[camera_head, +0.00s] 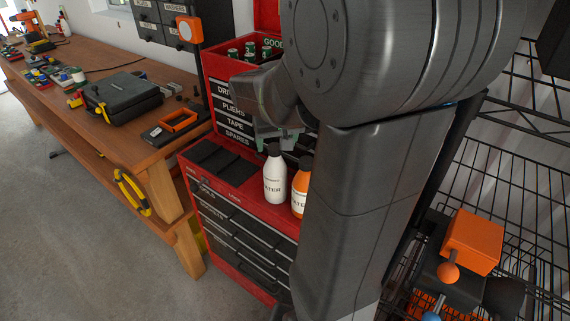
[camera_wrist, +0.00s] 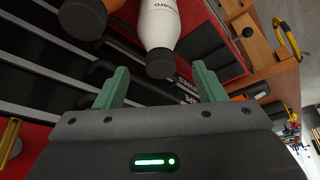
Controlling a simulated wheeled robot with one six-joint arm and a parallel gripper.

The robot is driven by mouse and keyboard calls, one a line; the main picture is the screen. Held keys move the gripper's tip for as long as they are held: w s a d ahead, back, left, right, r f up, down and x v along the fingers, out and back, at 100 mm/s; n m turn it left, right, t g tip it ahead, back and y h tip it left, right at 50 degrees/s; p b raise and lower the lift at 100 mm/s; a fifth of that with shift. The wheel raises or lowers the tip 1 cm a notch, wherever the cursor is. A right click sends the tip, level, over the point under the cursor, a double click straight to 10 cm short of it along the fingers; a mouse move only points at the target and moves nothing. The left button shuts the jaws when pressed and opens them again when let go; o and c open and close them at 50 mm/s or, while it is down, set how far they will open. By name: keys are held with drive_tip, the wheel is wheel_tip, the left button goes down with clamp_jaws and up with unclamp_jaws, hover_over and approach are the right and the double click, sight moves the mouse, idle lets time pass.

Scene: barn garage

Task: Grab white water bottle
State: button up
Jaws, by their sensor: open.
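The white water bottle (camera_head: 274,180) stands upright on the red tool cabinet, its dark cap on top. In the wrist view the white bottle (camera_wrist: 160,25) appears upside down, with its cap between the two green fingertips in the picture. My gripper (camera_wrist: 161,69) is open, with nothing between its fingers that I can see being gripped. In the head view my gripper (camera_head: 278,138) is just above and behind the bottle's cap, partly hidden by my arm. Whether a finger touches the bottle cannot be told.
An orange bottle (camera_head: 299,187) stands close to the right of the white one, partly hidden by my arm; it also shows in the wrist view (camera_wrist: 92,6). The red cabinet (camera_head: 262,208) has black trays at left. A wooden workbench (camera_head: 120,135) stands left, wire shelving (camera_head: 520,180) right.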

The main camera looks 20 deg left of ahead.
sight(275, 146)
drive_tip(key=shift+a+f, duration=0.2)
drive_tip(key=shift+f, duration=0.35)
drive_tip(key=x, duration=0.2)
drive_tip(key=w+p+x, duration=0.1)
drive_tip(key=x, duration=0.1)
drive_tip(key=shift+a+r, duration=0.15)
drive_tip(key=shift+w+a+f, duration=0.1)
drive_tip(key=shift+w+f, duration=0.05)
drive_tip(key=shift+f, duration=0.45)
clamp_jaws()
